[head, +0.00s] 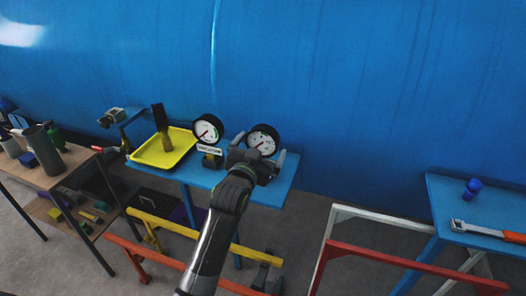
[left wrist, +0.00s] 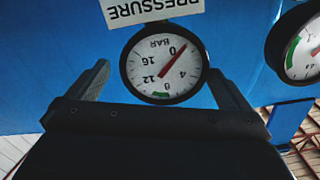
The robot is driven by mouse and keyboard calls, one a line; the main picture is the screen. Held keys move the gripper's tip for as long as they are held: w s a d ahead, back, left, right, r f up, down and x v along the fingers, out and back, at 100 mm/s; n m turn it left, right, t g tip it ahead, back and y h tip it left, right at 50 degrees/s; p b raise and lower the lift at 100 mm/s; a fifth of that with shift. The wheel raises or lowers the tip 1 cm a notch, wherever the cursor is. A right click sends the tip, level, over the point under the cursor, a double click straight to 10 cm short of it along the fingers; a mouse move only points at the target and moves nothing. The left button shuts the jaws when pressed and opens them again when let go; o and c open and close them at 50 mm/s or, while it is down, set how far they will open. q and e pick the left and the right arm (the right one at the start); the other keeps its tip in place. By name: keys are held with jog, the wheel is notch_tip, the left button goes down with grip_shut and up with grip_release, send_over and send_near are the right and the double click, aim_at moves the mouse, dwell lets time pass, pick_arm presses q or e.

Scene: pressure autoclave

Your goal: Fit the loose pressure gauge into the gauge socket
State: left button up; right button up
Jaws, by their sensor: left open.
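A round black-rimmed gauge (head: 262,140) with a white dial and red needle is at the right part of the blue shelf. In the left wrist view this gauge (left wrist: 163,63) reads BAR and sits next to an upside-down white label (left wrist: 152,8) reading PRESSURE. My left gripper (head: 258,160) is open, with a finger on either side of this gauge; gaps show between fingers and rim. Its fingers (left wrist: 160,80) also show in the left wrist view. A second similar gauge (head: 207,130) stands to the left, above a white label (head: 209,150). No gauge socket is recognisable. My right gripper is out of view.
The blue shelf (head: 268,194) also holds a yellow tray (head: 183,150). The large blue vessel wall (head: 350,90) rises behind. A workbench (head: 48,181) with bottles is at left. A blue table (head: 470,200) with a wrench (head: 488,231) is at right. Red, yellow and white rails stand in front.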

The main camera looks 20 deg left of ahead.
pick_arm(q)
jog(key=shift+w+a+p, duration=0.15)
jog(key=shift+w+p, duration=0.55)
jog(key=shift+w, duration=2)
jog(key=c, duration=1.2)
